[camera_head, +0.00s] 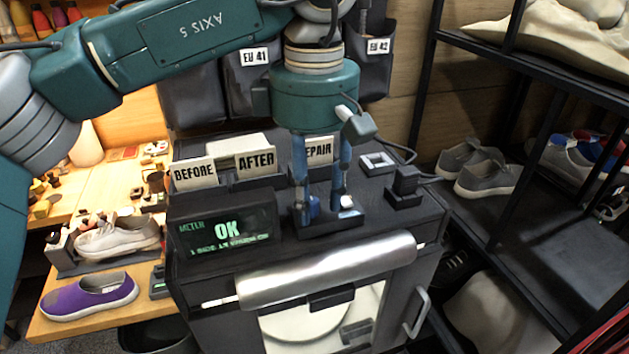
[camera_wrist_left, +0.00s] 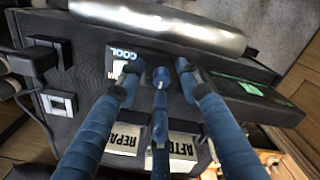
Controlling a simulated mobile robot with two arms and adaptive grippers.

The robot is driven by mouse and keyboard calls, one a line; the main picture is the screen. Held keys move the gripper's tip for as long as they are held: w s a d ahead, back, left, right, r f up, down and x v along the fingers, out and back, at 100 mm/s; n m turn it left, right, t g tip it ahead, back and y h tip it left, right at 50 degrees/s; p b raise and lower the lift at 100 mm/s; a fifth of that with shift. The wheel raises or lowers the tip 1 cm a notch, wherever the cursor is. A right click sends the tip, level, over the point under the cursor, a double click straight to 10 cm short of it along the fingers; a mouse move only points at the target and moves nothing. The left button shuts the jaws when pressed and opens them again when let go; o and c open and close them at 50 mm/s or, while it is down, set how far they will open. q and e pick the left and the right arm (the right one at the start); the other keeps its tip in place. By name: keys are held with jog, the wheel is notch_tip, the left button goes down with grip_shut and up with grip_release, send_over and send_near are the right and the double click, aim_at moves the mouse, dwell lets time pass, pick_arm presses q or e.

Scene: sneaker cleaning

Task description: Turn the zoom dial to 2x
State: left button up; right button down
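My left gripper (camera_head: 325,203) reaches straight down over a small black panel (camera_head: 335,223) on top of the dark cabinet. Its blue fingers (camera_wrist_left: 158,70) are spread, with visible gaps between them. No zoom or 2x marking is readable. My right gripper is not in view.
BEFORE (camera_head: 194,173), AFTER (camera_head: 256,161) and REPAIR cards stand behind. A black block switch (camera_head: 405,182) is to the right. A silver roll (camera_head: 325,270) runs along the front edge.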

aim_at(315, 201)
pick_arm(q)
notch_tip(315, 201, up, 12)
dwell(0.4)
jog(key=shift+f, duration=0.1)
